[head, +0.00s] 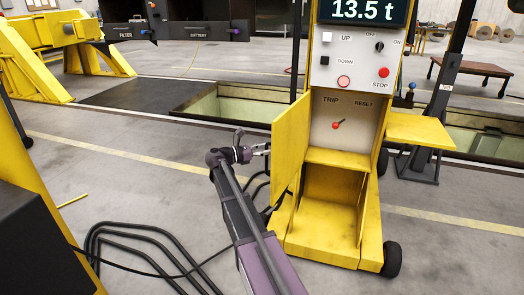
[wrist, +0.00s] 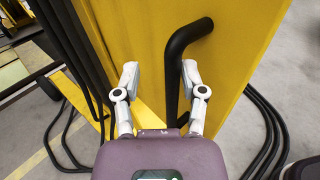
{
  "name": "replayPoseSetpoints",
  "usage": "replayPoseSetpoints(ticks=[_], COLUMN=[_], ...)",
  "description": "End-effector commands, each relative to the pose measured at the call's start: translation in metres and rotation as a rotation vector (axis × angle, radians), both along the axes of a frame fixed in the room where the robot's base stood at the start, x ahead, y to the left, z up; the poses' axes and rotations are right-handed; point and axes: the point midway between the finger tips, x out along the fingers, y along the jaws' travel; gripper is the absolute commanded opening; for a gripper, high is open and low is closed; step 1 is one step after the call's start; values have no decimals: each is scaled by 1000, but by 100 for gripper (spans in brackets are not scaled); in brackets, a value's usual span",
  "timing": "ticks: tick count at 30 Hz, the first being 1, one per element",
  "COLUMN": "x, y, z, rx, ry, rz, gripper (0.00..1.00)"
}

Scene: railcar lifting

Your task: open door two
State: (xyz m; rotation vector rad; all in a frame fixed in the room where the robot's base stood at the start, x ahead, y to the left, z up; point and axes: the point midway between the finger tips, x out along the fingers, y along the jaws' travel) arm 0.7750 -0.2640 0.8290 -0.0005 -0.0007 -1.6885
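A yellow control cabinet (head: 338,158) stands right of centre in the head view. Its left door panel (head: 290,145) stands swung outward. A flap (head: 422,130) sticks out on the right side. Which one is door two is not marked. My gripper (head: 262,149) is at the outer face of the left panel. In the wrist view a black bar handle (wrist: 173,75) is fixed to a yellow panel (wrist: 125,40). My gripper (wrist: 160,67) is open, with the handle between its fingers, closer to the right one. Contact cannot be told.
A trip/reset switch (head: 336,125) shows in the cabinet's open upper bay; the lower bay (head: 325,195) is open too. Black cables (head: 125,235) lie on the floor at left. A floor pit (head: 235,105) lies behind. A black stand (head: 430,130) is at right.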

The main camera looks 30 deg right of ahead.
Motion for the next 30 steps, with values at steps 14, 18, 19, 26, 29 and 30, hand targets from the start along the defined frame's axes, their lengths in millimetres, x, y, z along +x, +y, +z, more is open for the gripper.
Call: replayPoseSetpoints(ticks=[14, 18, 19, 26, 29, 30], x=[3, 6, 6, 11, 12, 13], y=[27, 48, 53, 88, 101, 105], z=[0, 0, 0, 0, 0, 0], rx=[1, 0, 0, 0, 0, 0], ry=[0, 0, 0, 0, 0, 0], rz=[0, 1, 1, 1, 0, 0], gripper=[54, 54, 54, 54, 54, 54])
